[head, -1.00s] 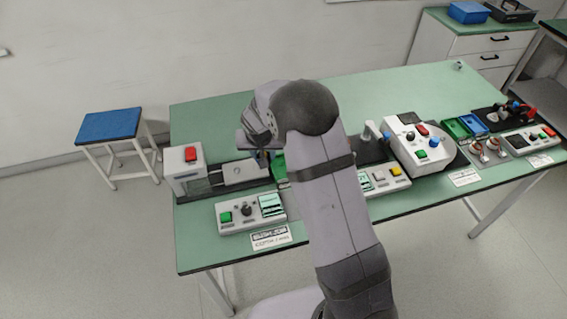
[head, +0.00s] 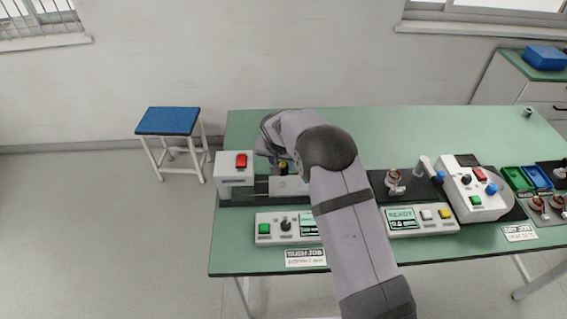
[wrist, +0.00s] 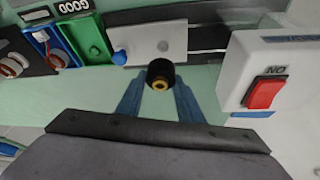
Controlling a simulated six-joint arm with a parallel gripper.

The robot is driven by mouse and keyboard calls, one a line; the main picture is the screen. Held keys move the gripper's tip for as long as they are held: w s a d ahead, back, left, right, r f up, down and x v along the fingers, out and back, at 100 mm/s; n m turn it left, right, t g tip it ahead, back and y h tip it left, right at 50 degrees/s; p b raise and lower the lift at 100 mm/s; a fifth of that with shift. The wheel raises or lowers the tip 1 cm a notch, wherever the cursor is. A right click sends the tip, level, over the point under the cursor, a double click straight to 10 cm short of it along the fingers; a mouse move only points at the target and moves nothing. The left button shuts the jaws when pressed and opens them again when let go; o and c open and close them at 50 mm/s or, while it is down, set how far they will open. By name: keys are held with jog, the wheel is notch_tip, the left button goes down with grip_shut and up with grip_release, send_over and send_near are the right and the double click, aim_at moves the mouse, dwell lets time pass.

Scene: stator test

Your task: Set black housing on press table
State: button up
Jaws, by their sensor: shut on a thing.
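The black housing (wrist: 160,70) is a small dark cylinder with a brass-coloured ring at its centre. It sits between the blue fingers of my gripper (wrist: 159,82) in the wrist view, and the fingers are shut on it. The press table seems to be the pale flat plate (wrist: 150,38) on a dark rail, beside the white press (wrist: 280,75) with a red switch. In the head view the plate (head: 288,187) lies right of the press (head: 235,170). My gripper (head: 283,166) is at the plate's back edge there; its height above it is unclear.
A control box (head: 287,227) with a green button stands in front of the plate. A green tray (wrist: 88,38) and a blue tray (wrist: 52,45) lie beside the plate. A READY panel (head: 420,220) and a white machine (head: 470,188) stand farther right.

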jog(key=shift+f+b, duration=0.95)
jog(key=shift+f, duration=1.1)
jog(key=shift+f+b, duration=0.3)
jog(key=shift+b, duration=0.2)
jog(key=shift+f+b, duration=0.35)
jog(key=shift+f+b, duration=0.75)
jog(key=shift+b, duration=0.15)
jog(key=o, duration=1.1)
jog(key=shift+o, duration=0.2)
